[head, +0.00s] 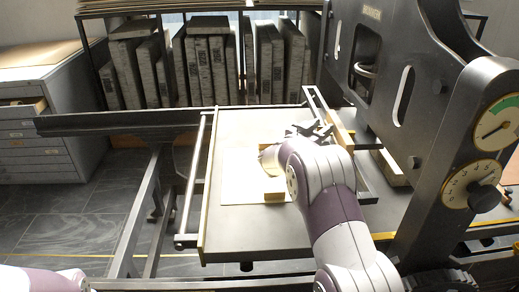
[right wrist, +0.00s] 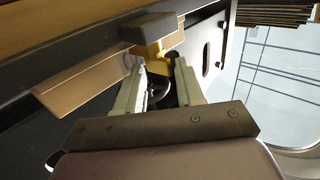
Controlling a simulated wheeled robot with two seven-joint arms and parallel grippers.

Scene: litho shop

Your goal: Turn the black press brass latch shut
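The black press (head: 430,120) stands at the right of the head view, with a flat bed (head: 235,215) to its left. In the right wrist view, a brass piece with a dark block on it, which looks like the latch (right wrist: 152,52), sits just past my fingertips. My right gripper (right wrist: 160,75) has its two pale fingers apart, with the brass piece in line with the gap. I cannot tell whether either finger touches it. In the head view my right gripper (head: 312,132) is over the bed beside the press, partly hidden by my arm. My left gripper is out of view.
A rack of stone slabs (head: 205,65) stands behind. A drawer cabinet (head: 40,135) is at the left. Dials (head: 470,185) are on the press's near upright.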

